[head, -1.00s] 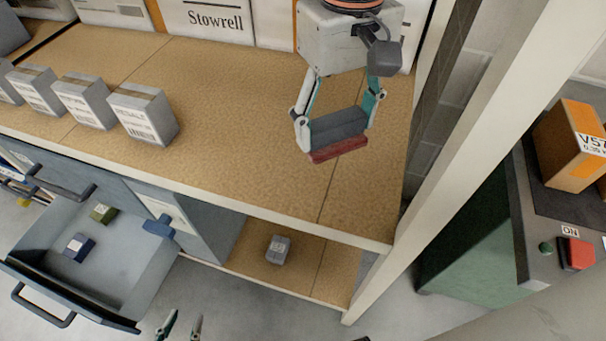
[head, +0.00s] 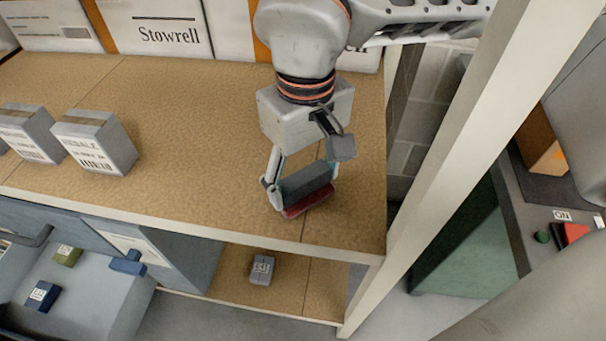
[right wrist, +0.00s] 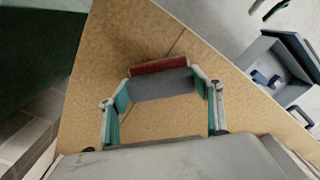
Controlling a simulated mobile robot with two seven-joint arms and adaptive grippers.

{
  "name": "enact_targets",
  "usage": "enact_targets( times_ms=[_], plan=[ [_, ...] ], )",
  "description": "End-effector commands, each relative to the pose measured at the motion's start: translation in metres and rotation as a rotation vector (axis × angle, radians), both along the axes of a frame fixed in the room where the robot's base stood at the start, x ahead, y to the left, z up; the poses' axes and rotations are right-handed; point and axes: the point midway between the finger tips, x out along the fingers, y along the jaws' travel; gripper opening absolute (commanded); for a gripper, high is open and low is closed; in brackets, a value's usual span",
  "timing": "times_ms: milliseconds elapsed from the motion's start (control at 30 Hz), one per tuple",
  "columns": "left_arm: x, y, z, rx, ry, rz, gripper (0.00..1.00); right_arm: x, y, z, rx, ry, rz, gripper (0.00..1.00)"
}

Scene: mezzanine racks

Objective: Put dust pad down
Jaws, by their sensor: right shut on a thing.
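The dust pad (head: 308,181) is a dark grey block with a red face along its lower side. My right gripper (head: 303,189) is shut on it, one finger at each end. It holds the pad low over the right part of the tan shelf board (head: 210,120), near the front edge. I cannot tell whether the pad touches the board. In the right wrist view the pad (right wrist: 162,84) spans between the teal fingers, with its red strip on the far side. My left gripper is not in view.
Grey labelled boxes (head: 97,142) stand to the left on the board. White Stowrell cartons (head: 155,28) line the back. A white upright post (head: 440,150) stands close on the right. Below are an open drawer (head: 95,285) and a lower shelf with a small grey block (head: 262,269).

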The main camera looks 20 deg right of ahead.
Motion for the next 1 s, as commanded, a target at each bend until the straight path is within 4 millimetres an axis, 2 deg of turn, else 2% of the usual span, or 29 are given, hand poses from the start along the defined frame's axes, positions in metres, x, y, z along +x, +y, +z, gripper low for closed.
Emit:
enact_targets(
  times_ms=[267, 300, 333, 733, 867, 1000],
  plan=[
    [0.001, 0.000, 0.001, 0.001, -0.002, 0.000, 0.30, 0.000, 0.000, -0.002, -0.001, -0.002, 0.000, 0.48],
    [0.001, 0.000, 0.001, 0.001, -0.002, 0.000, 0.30, 0.000, 0.000, -0.001, -0.001, -0.002, 0.000, 0.75],
    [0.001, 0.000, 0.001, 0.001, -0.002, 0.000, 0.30, 0.000, 0.000, -0.001, -0.001, -0.002, 0.000, 0.81],
    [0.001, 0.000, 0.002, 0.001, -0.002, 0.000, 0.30, 0.000, 0.000, 0.002, 0.001, -0.003, 0.000, 0.81],
    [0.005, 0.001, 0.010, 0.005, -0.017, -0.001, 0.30, 0.001, 0.000, 0.020, 0.000, -0.010, -0.001, 0.81],
    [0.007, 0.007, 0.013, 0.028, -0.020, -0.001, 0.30, 0.001, 0.000, 0.050, -0.001, -0.016, -0.001, 0.81]
  ],
)
